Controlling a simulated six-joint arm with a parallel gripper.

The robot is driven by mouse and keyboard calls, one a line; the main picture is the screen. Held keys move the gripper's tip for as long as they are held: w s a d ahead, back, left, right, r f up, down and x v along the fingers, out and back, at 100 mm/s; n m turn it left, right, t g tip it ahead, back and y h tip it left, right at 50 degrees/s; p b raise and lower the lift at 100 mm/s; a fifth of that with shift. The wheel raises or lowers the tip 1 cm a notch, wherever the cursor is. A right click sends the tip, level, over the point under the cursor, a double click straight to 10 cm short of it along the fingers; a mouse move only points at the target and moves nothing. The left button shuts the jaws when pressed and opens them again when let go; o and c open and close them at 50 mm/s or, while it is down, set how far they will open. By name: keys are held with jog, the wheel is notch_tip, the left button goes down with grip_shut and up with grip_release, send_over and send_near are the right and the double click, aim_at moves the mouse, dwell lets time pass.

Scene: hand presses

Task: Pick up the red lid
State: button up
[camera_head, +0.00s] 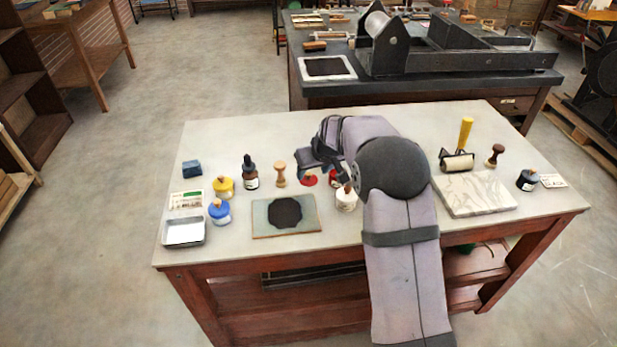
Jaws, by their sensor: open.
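The red lid (309,180) is a small red disc with a paler knob, lying on the pale tabletop a little left of the table's middle. A red jar (335,178) stands just right of it, partly hidden by my arm. My gripper (316,166) is open, just behind and above the lid in the picture. Its fingers look empty and partly overlap the lid's surroundings. I cannot tell whether they touch the lid.
A wooden stamp handle (281,174) and a dark dropper bottle (250,172) stand left of the lid. A white jar (346,199) stands in front, right. A board with a dark patch (257,217) lies in front. Yellow (223,188) and blue (219,213) jars stand farther left.

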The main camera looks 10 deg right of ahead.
aim_at(309, 177)
jog(key=shift+w+f, duration=0.15)
jog(key=shift+f, duration=0.05)
jog(key=p+x, duration=0.1)
jog(key=x, duration=0.2)
jog(key=shift+w+p, duration=0.25)
jog(key=shift+p, duration=0.05)
jog(key=shift+x, duration=0.8)
jog(key=shift+c, duration=0.2)
jog(key=c, duration=1.1)
jog(key=shift+s+f, duration=0.1)
grip_shut()
